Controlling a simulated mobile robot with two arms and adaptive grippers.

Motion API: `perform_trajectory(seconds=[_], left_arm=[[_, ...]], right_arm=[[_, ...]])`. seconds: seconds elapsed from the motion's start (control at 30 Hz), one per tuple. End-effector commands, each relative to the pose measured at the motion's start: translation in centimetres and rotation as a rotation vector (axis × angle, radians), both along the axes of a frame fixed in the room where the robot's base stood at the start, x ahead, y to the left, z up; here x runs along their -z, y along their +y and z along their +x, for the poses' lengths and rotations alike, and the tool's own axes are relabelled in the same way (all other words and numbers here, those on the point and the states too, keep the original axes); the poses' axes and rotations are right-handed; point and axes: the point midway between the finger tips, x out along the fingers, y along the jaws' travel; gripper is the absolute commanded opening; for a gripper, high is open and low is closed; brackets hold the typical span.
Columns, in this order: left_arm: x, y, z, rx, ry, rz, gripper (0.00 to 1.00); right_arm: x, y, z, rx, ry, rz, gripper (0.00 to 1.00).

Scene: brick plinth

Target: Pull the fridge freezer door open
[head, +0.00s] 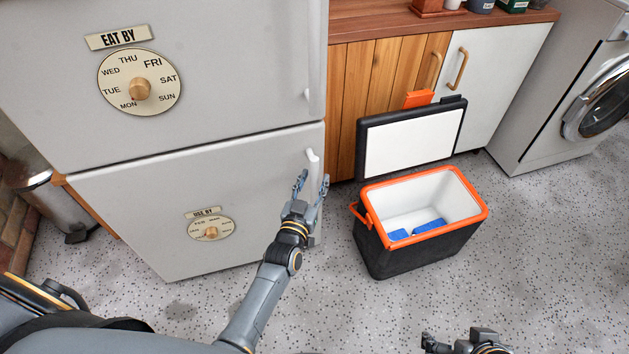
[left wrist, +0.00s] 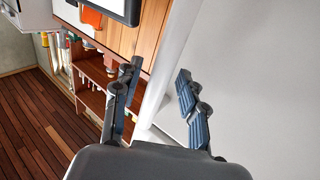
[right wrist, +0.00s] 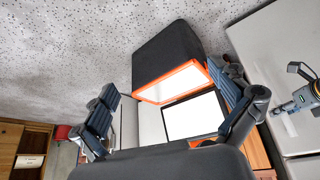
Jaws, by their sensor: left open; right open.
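The white fridge freezer fills the left of the head view. Its lower freezer door (head: 130,225) bears a "USE BY" dial and looks shut. The freezer door's white upright handle (head: 313,160) is at the door's right edge. My left gripper (head: 311,184) is open at this handle. In the left wrist view the handle bar (left wrist: 165,72) runs between the two open fingers (left wrist: 155,95), with no clear grip on it. My right gripper (right wrist: 170,85) is open and empty, low over the floor; only part of it shows at the bottom of the head view.
An open cooler box (head: 400,250) with an orange rim stands on the floor right of the freezer, its lid (head: 415,138) raised behind. A wooden cabinet (head: 375,85) and a washing machine (head: 570,100) are beyond.

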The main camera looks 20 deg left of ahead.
Motion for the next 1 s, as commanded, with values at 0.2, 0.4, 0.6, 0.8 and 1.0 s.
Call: perform_trajectory(seconds=[0.2, 0.4, 0.6, 0.8, 1.0], left_arm=[[-0.06, 0.01, 0.99, 0.000, -0.001, 0.000, 0.42], [-0.09, 0.00, 1.02, 0.000, -0.001, 0.000, 0.42], [-0.08, 0.00, 1.00, 0.000, -0.001, 0.000, 0.11], [-0.08, 0.00, 0.99, 0.000, -0.001, 0.000, 0.00], [-0.09, -0.02, 0.87, 0.002, -0.001, 0.000, 0.00]], right_arm=[[-0.35, 0.40, 1.23, -0.005, -0.059, 0.012, 0.98], [-0.42, 0.42, 1.31, -0.005, -0.063, 0.013, 0.98], [-0.41, 0.41, 1.29, -0.005, -0.063, 0.013, 0.98], [-0.41, 0.39, 1.30, -0.005, -0.062, 0.013, 0.98], [-0.45, 0.36, 1.23, -0.004, -0.058, 0.011, 0.98]])
